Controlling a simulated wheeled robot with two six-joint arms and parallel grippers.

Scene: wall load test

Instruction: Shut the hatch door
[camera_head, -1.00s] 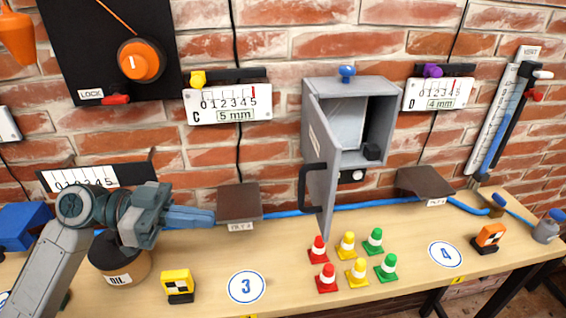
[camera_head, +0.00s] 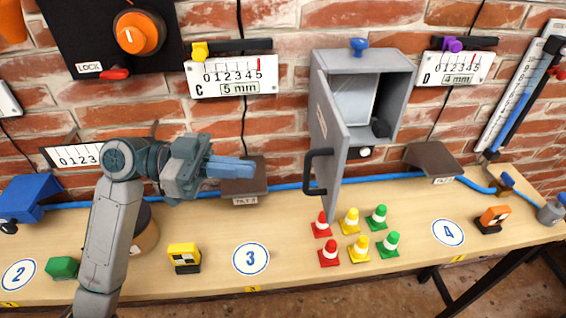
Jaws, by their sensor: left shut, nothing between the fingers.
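The grey hatch box (camera_head: 396,85) is fixed to the brick wall right of centre. Its hatch door (camera_head: 328,140) stands open, swung out toward me from the left side of the box. A black handle (camera_head: 310,172) is on the door's outer face. The inside of the box shows a pale panel and a small dark block. My left gripper (camera_head: 254,170) is shut and empty, pointing right, to the left of the handle and apart from it. My right gripper is not in view.
Several small red, yellow and green cones (camera_head: 350,221) stand on the wooden bench (camera_head: 290,275) below the door. A brown tilted plate (camera_head: 243,183) sits behind my left gripper. A yellow block (camera_head: 184,256) stands nearer me. A blue hose runs along the wall.

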